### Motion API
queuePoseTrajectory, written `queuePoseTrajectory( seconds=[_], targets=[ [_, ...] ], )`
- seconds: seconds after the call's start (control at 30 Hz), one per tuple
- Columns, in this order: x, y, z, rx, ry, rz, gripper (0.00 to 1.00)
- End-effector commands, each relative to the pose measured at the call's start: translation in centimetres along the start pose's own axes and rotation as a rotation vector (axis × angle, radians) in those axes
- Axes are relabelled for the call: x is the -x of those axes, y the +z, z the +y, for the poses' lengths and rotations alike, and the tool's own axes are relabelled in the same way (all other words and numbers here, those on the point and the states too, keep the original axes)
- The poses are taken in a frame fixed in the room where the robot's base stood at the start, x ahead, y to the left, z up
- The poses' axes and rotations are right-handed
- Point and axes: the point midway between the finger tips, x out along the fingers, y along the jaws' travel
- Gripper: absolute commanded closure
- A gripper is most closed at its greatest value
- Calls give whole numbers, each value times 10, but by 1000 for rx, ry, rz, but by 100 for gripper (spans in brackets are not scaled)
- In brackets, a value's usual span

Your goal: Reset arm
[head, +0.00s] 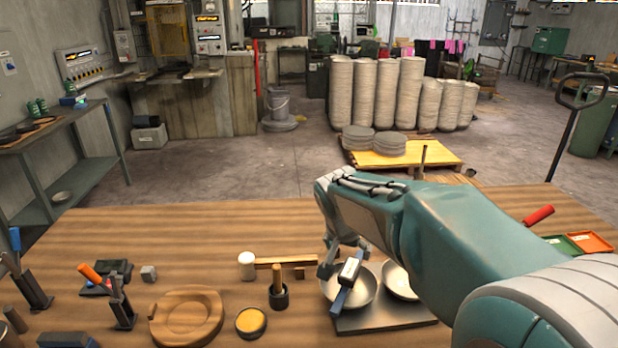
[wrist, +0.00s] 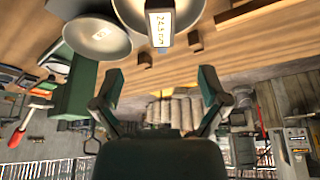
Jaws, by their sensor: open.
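My gripper (head: 342,258) hangs above the wooden table, at the far side of a metal bowl (head: 362,292) in the head view. In the wrist view my gripper (wrist: 161,84) has its two fingers spread wide with nothing between them. A blue gauge (head: 341,299) with a white label lies across the bowl's rim area; its label reads about 24.5 mm in the wrist view (wrist: 160,27). A second bowl (head: 400,283) stands to the right, partly hidden by my arm; it also shows in the wrist view (wrist: 97,40).
A dark plate (head: 385,321) lies under the bowls. Green (head: 560,243) and orange trays (head: 590,242) lie at right.

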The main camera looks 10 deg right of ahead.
Motion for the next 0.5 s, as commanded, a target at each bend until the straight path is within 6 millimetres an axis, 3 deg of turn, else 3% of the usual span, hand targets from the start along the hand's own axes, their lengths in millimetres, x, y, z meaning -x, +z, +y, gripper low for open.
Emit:
queuePoseTrajectory(
  seconds=[0.17, 0.5],
  targets=[
    [34, 22, 30, 67, -40, 8, 6],
    [84, 99, 95, 275, -138, 37, 6]
  ],
)
